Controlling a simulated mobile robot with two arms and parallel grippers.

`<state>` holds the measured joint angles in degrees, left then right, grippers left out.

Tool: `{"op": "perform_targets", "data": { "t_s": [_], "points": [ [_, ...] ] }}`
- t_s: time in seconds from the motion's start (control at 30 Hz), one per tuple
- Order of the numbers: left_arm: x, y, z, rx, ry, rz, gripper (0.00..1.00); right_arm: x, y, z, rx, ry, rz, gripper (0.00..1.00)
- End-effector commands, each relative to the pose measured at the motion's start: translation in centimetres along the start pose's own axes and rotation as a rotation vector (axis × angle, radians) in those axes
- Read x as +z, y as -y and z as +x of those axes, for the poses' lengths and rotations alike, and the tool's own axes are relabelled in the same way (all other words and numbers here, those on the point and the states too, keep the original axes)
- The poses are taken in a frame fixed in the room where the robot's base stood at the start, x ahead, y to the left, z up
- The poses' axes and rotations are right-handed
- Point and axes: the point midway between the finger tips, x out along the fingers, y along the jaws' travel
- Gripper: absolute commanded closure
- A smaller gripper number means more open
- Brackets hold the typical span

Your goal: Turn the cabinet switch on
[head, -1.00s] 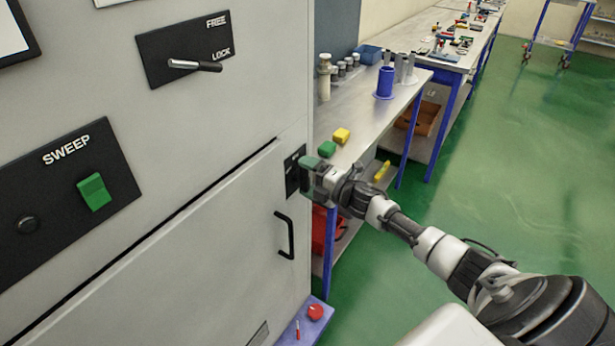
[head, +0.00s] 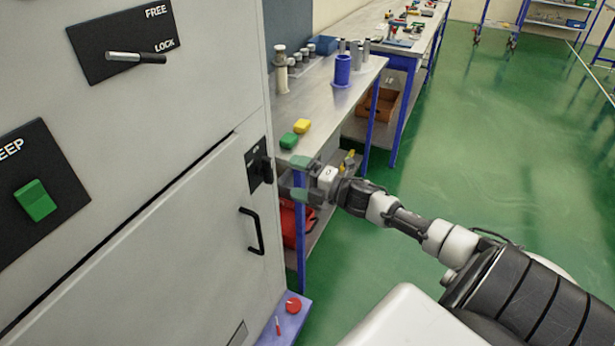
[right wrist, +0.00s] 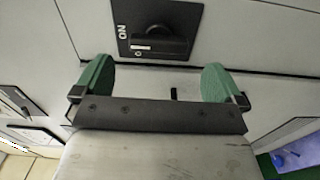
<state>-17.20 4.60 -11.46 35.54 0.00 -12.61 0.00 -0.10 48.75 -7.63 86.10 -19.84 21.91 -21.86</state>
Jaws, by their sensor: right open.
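The cabinet switch is a black plate with a dark knob (head: 265,167) at the right edge of the grey cabinet, above the black door handle. In the right wrist view the knob (right wrist: 160,42) lies across the plate, with a pale mark at its left end. The word ON is at the plate's left, with an O mark below it. My right gripper (head: 300,177) is open and empty, just right of the switch and apart from it. Its green fingers (right wrist: 158,83) are spread below the plate in the wrist view. My left gripper is not in view.
The cabinet also has a FREE/LOCK lever (head: 135,57), a green SWEEP switch (head: 36,201) and a door handle (head: 252,231). A metal bench (head: 310,98) with green and yellow blocks stands behind my gripper. Green floor (head: 480,130) is clear at right.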

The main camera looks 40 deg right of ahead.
Motion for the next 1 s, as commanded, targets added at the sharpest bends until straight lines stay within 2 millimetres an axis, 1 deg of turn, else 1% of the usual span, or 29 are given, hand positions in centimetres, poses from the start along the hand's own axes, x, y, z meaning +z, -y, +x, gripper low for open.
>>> {"op": "perform_targets", "data": {
  "t_s": [0.03, 0.1, 0.27, 0.87, 0.97, 1.0],
  "points": [
    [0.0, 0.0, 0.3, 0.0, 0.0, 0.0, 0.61, 0.0, 0.3, -0.8, -0.003, 0.0, 0.0, 0.0],
    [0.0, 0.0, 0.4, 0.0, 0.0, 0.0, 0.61, 0.0, 0.2, -1.6, -0.001, 0.0, 0.002, 0.0],
    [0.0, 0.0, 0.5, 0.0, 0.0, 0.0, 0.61, 0.0, 0.1, -2.6, 0.0, 0.0, 0.001, 0.0],
    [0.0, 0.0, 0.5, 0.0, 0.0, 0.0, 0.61, 0.0, 0.0, -2.8, 0.001, 0.001, 0.001, 0.0],
    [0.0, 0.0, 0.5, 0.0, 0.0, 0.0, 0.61, 0.2, 1.0, -2.9, -0.01, 0.02, 0.028, 0.0],
    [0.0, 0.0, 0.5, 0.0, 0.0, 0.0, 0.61, 0.5, 2.1, -3.2, -0.023, 0.043, 0.056, 0.0]
  ]
}}
